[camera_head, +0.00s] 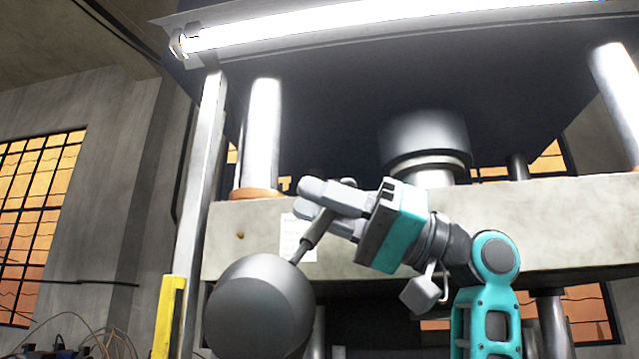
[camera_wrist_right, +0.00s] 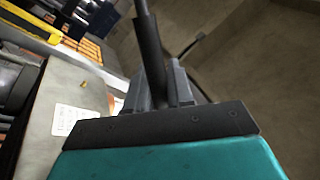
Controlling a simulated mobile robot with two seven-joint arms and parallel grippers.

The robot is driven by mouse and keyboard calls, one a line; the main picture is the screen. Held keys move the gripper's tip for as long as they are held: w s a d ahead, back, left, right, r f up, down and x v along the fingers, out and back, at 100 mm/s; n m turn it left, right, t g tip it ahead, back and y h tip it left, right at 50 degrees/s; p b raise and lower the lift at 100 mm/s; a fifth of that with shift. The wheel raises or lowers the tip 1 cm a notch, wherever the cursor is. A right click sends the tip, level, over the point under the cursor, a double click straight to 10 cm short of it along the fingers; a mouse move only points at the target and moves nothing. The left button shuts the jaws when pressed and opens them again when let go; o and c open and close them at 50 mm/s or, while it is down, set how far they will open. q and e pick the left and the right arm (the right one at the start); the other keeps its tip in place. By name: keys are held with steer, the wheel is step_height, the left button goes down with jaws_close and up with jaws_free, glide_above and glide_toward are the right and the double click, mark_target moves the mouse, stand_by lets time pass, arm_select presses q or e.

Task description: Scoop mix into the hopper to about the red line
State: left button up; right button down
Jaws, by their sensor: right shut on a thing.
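My right gripper (camera_head: 322,200) is shut on the dark handle of a scoop. The scoop's large, round grey bowl (camera_head: 258,308) hangs below and to the left of the gripper, in front of the press. Its near side shows as a closed, rounded surface, so I cannot tell whether mix is in it. In the right wrist view the handle (camera_wrist_right: 150,52) rises between the fingers (camera_wrist_right: 166,88), and the bowl is out of frame. No hopper, red line or mix can be made out in either view. My left gripper is not in view.
A large press stands ahead, with a pale crossbeam (camera_head: 560,225), bright columns (camera_head: 262,135) and a lit tube lamp (camera_head: 370,22) above. A paper label (camera_head: 308,250) is on the crossbeam, near the gripper. A yellow post part (camera_head: 167,318) and loose cables (camera_head: 112,345) are at left.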

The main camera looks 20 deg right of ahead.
steer(key=w+d+f+m+t+h, duration=0.1)
steer(key=w+d+f+m+t, duration=0.1)
steer(key=w+m, duration=0.4)
steer(key=shift+d+f+m+t+h+p, duration=0.15)
steer(key=shift+d+m+t+h+p, duration=0.3)
steer(key=shift+m+t, duration=0.5)
steer(key=shift+d, duration=0.1)
